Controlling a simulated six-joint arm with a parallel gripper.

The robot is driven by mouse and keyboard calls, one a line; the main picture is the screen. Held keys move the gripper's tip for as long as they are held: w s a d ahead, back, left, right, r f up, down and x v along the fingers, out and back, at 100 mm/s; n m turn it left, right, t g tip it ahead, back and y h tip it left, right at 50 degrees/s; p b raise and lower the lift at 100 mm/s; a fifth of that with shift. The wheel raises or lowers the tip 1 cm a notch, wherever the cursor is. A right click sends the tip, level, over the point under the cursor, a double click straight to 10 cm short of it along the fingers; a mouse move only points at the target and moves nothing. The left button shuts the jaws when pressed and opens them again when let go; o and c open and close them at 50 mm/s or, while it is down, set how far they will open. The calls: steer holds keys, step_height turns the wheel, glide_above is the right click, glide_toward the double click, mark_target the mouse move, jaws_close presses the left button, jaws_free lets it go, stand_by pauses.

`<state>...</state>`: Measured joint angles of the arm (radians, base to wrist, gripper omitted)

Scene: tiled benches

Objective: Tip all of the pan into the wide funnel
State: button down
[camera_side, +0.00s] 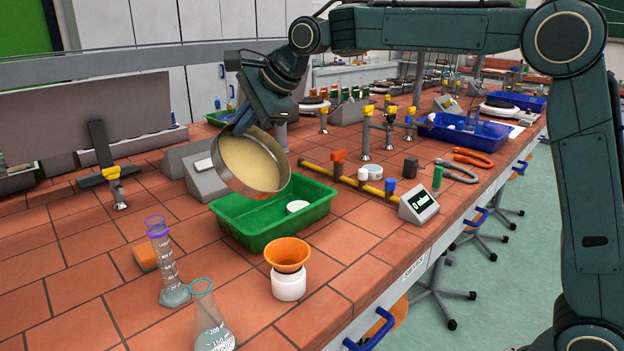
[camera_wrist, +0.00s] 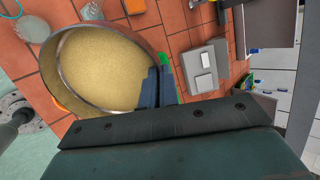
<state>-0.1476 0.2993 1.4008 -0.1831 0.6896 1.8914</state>
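The pan (camera_side: 283,180) is a round metal pan holding pale yellow grainy material. It hangs tilted over the green tray in the side view. The wrist view shows the pan (camera_wrist: 66,88) from above, with the material (camera_wrist: 105,65) covering its bottom. My gripper (camera_side: 240,124) is shut on the pan's rim; its blue-grey fingers show in the wrist view (camera_wrist: 152,88). The wide funnel (camera_side: 287,253) is orange and sits upright in a white bottle (camera_side: 289,285), in front of the tray and apart from the pan. In the wrist view the pan hides most of that area.
The green tray (camera_side: 262,238) holds a white round thing (camera_side: 297,206). A graduated cylinder (camera_side: 167,262) and a conical flask (camera_side: 211,318) stand left of the funnel. An orange block (camera_side: 145,257) lies behind the cylinder. A grey display box (camera_side: 418,205) stands to the right, near the bench edge.

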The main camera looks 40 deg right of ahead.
steer(key=shift+s+d+r, duration=0.1)
steer(key=shift+s+r, duration=0.1)
steer(key=shift+r, duration=0.05)
steer(key=shift+s+d+r+t+y, duration=0.2)
steer(key=shift+s+r+t, duration=0.2)
steer(key=shift+t, duration=0.2)
steer(key=shift+s+d+r+t+y, duration=0.1)
steer(key=shift+s+r+t+y, duration=0.15)
steer(key=shift+s+t, duration=0.3)
steer(key=shift+w, duration=0.1)
steer(key=shift+s+d+r+t+y, duration=0.2)
steer(key=shift+s+r+t, duration=0.1)
steer(key=shift+s+t, duration=0.2)
steer(key=shift+s+d+r+t+y, duration=0.15)
steer(key=shift+s+r+t, duration=0.15)
steer(key=shift+s+t, duration=0.2)
steer(key=shift+s+d+r+t, duration=0.2)
steer(key=shift+s+t, duration=0.25)
steer(key=shift+s, duration=0.1)
steer(key=shift+s+d+r+t, duration=0.2)
steer(key=shift+s+t, duration=0.2)
steer(key=shift+s, duration=0.15)
steer(key=shift+f+y, duration=0.1)
steer(key=shift+y, duration=0.2)
